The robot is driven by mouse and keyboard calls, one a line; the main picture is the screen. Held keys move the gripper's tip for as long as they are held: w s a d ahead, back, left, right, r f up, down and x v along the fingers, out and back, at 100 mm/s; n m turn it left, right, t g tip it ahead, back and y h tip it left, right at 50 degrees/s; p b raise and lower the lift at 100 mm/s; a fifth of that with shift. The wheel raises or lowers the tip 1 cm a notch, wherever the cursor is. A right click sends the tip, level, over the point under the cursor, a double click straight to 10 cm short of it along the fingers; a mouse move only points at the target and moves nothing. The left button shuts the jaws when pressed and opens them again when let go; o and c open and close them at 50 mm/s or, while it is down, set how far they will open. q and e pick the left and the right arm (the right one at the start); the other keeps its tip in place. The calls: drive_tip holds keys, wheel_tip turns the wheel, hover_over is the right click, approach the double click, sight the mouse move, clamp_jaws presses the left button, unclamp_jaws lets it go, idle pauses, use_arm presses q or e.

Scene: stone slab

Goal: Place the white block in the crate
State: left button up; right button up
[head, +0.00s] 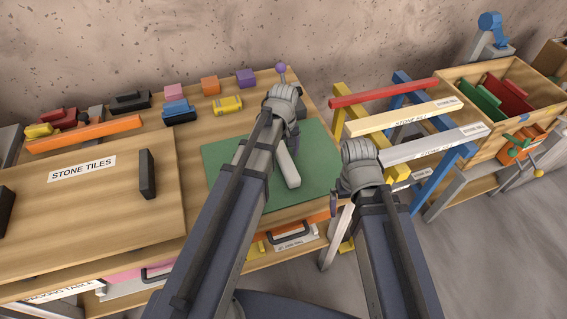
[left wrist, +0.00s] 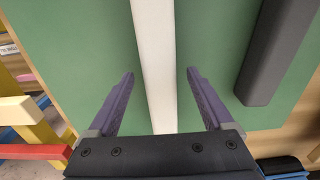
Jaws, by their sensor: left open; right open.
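The white block (head: 289,168) is a long pale bar lying on the green mat (head: 320,160) on the wooden table. My left gripper (head: 289,130) is over it and hides its far part. In the left wrist view the white block (left wrist: 155,65) runs between the two open fingers of my left gripper (left wrist: 160,90), with a gap on each side. My right gripper (head: 338,200) is off the table's right side and holds nothing that I can see; its fingers are mostly hidden. An open wooden crate (head: 478,70) stands at the far right with green and red pieces inside.
A dark grey block (left wrist: 275,50) lies on the mat beside the white block. Trestles with red, yellow and grey bars (head: 430,145) stand between table and crate. A "STONE TILES" panel (head: 90,205) and several coloured blocks occupy the table's left and back.

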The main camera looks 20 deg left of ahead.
use_arm(q)
drive_tip(key=shift+f, duration=0.5)
drive_tip(key=shift+r, duration=0.1)
clamp_jaws()
